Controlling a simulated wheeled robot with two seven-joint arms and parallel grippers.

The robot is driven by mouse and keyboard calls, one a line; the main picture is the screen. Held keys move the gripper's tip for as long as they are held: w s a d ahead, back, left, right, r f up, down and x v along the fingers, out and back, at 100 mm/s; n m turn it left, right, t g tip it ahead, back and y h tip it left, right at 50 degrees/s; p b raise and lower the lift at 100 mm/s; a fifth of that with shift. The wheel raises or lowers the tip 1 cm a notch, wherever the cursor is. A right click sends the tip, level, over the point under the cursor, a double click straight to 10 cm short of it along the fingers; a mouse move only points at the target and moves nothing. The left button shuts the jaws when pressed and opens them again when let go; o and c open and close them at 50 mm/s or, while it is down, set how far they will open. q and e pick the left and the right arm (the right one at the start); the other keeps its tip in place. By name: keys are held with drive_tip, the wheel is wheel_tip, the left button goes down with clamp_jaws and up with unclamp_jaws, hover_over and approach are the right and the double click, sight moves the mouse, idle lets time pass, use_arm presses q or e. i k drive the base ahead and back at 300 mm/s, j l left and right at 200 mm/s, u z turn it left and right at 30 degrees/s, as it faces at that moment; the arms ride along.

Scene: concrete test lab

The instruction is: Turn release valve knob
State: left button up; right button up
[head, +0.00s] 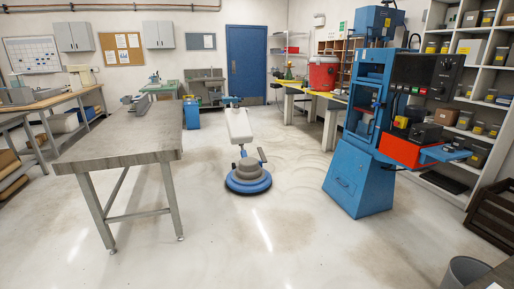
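A blue compression test machine (345,170) stands on the floor at the right. A black control box (425,75) with small buttons, a row of lights and dark dials is fixed to its upper right. Below it is a red-orange housing (400,150) with a yellow piece on it and a blue tray-like part at its right. A round black knob (447,66) shows on the control box, but I cannot tell which knob is the release valve. Neither of my grippers is in view.
A grey-topped table (115,140) stands at the left. A floor machine with a round blue base (247,180) stands mid-floor. Shelves (490,95) line the right wall, with a dark crate (495,215) and grey bin (463,271) nearby. The floor in front is clear.

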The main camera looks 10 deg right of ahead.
sight(416, 133)
drive_tip(key=i+z, duration=0.15)
drive_tip(key=i, duration=0.3)
drive_tip(key=i+j+z, duration=0.2)
drive_tip(key=i, duration=0.25)
drive_tip(key=i+z, duration=0.15)
drive_tip(key=i, duration=0.25)
